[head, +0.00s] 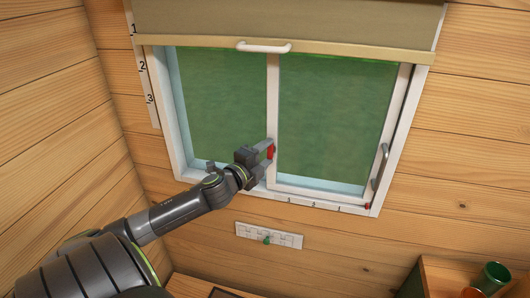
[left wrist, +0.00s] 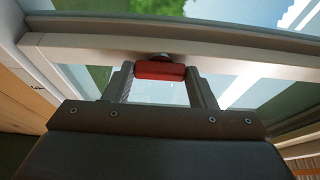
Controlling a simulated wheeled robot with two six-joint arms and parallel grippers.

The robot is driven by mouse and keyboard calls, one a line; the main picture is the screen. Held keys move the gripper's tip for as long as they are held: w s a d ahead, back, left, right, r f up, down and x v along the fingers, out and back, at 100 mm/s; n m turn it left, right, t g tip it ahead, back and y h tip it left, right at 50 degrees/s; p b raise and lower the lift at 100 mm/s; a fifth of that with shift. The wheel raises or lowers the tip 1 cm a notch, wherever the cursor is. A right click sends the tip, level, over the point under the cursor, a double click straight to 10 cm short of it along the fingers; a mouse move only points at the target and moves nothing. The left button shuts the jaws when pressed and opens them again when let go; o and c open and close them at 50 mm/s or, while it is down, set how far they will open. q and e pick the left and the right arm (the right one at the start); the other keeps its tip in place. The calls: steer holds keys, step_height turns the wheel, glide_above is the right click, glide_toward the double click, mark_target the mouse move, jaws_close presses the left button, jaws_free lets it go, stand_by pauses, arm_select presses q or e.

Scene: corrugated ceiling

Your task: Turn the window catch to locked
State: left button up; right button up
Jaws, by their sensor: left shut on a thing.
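The window catch is a red lever (head: 271,152) on the white middle upright of the window (head: 273,95). It also shows in the left wrist view (left wrist: 160,71), where it lies across between the two fingers, with a round grey mount partly hidden behind it. My left gripper (head: 266,156) is at the catch. In the left wrist view its fingers (left wrist: 160,86) stand one at each end of the red lever, shut on it. My right gripper is in neither view.
A blind (head: 290,20) with a white handle (head: 263,46) covers the window's top. A grey pull handle (head: 380,166) is on the right frame. The wall around is wooden.

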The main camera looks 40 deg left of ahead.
arm_select(q)
steer(key=shift+f, duration=0.1)
steer(key=o, duration=1)
steer(key=shift+s, duration=0.15)
steer(key=shift+s, duration=0.25)
steer(key=s, duration=0.5)
steer(key=s+d, duration=0.1)
steer(key=s, duration=0.5)
steer(key=s+d, duration=0.1)
steer(key=s, duration=0.4)
steer(key=shift+s, duration=0.3)
steer(key=shift+a, duration=0.1)
